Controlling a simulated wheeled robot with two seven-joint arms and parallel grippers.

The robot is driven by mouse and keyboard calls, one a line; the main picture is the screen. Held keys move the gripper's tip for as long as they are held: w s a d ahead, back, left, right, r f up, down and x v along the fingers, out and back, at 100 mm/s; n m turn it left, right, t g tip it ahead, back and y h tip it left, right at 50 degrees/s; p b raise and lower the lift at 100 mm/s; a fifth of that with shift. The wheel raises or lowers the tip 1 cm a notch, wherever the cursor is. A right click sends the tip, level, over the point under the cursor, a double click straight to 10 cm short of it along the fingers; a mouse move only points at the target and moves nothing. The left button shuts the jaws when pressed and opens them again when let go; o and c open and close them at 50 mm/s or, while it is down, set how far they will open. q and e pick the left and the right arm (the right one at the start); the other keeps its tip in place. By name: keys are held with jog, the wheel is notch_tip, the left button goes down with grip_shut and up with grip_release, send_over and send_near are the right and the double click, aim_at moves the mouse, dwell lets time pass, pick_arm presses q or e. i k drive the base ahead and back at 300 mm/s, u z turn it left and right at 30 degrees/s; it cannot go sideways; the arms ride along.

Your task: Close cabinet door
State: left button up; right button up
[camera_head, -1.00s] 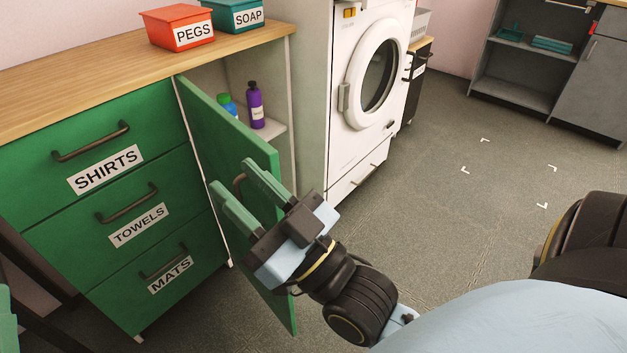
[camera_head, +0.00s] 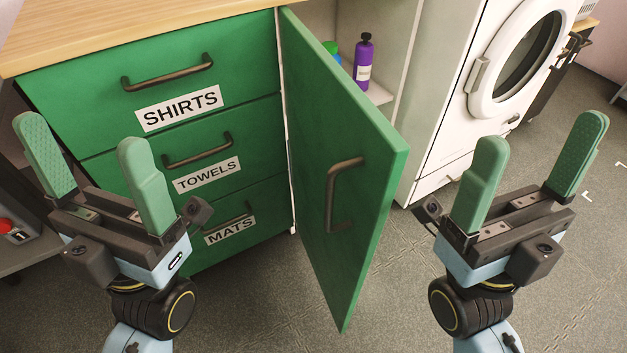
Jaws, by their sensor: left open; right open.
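The green cabinet door (camera_head: 345,130) stands open, swung out toward me from its hinge beside the drawers. Its dark bar handle (camera_head: 335,195) is on the face turned toward me. The open cabinet compartment (camera_head: 400,45) shows behind it, with a purple bottle (camera_head: 363,65) and a partly hidden green-and-blue bottle (camera_head: 332,50) on a shelf. My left gripper (camera_head: 88,160) is open and empty in front of the drawers, left of the door. My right gripper (camera_head: 538,150) is open and empty, right of the door and apart from it.
Green drawers labelled SHIRTS (camera_head: 235,85), TOWELS (camera_head: 255,135) and MATS (camera_head: 265,185) are left of the door under a wooden countertop (camera_head: 120,25). A white washing machine (camera_head: 455,110) stands to the right. Grey floor (camera_head: 400,270) is clear around the door's lower edge.

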aim_at(347, 161)
jog(key=k, duration=0.5)
jog(key=z, duration=1.9)
jog(key=k, duration=0.8)
jog(key=u, duration=1.15)
jog(key=i, duration=0.5)
jog(key=z, duration=0.05)
